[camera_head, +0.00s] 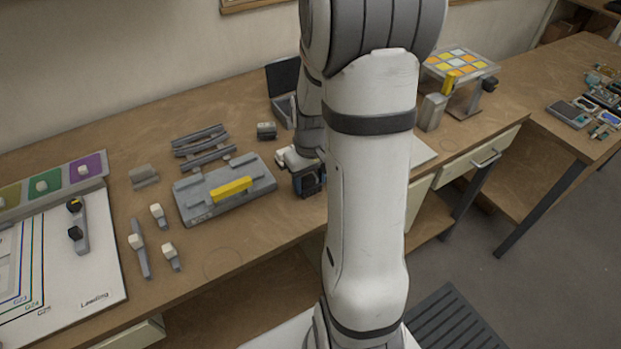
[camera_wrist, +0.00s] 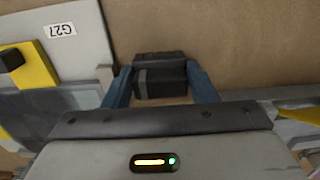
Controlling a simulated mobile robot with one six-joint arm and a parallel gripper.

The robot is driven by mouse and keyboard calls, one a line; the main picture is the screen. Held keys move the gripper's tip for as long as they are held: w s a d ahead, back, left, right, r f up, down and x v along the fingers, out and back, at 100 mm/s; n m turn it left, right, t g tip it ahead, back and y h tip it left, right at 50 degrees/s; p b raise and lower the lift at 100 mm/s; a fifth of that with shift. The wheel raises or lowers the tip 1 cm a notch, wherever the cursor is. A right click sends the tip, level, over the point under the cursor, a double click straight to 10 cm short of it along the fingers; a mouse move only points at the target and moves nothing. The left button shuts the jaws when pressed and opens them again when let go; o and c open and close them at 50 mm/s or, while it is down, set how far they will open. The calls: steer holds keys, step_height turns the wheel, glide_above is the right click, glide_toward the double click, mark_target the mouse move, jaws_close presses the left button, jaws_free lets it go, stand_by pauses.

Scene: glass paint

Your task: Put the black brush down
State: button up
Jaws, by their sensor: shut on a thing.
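My gripper (camera_wrist: 160,88) is shut on the black brush (camera_wrist: 161,75), a dark block with a lighter grey band. Its blue fingers press on the block's left and right sides in the wrist view. In the head view my gripper (camera_head: 308,182) is just right of the grey fixture, over the brown bench. My arm hides part of this area, and the brush is hard to make out there. I cannot tell whether the brush touches the bench.
The grey fixture (camera_head: 197,211) with a yellow bar (camera_head: 231,189) is close left of my gripper. A small dark block (camera_head: 267,130) and grey rails (camera_head: 200,147) are behind. Several grey-and-white tools, including one (camera_head: 139,250), lie left. Bare wood shows in front of the fixture.

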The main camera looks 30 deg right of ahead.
mark_target(310, 179)
steer(key=shift+f, duration=0.1)
steer(key=shift+f, duration=0.15)
steer(key=o, duration=1)
step_height(310, 179, up, 11)
steer(key=shift+s+a+r+t, duration=0.5)
steer(key=shift+s+a+r, duration=0.35)
steer(key=shift+s+a, duration=1.2)
steer(key=shift+s+a+r+t, duration=0.5)
steer(key=shift+s+a+r, duration=0.4)
steer(key=shift+s+a, duration=1.1)
steer(key=shift+s+a+r+t, duration=0.5)
steer(key=shift+s+a+r, duration=0.35)
steer(key=shift+s+a, duration=1.2)
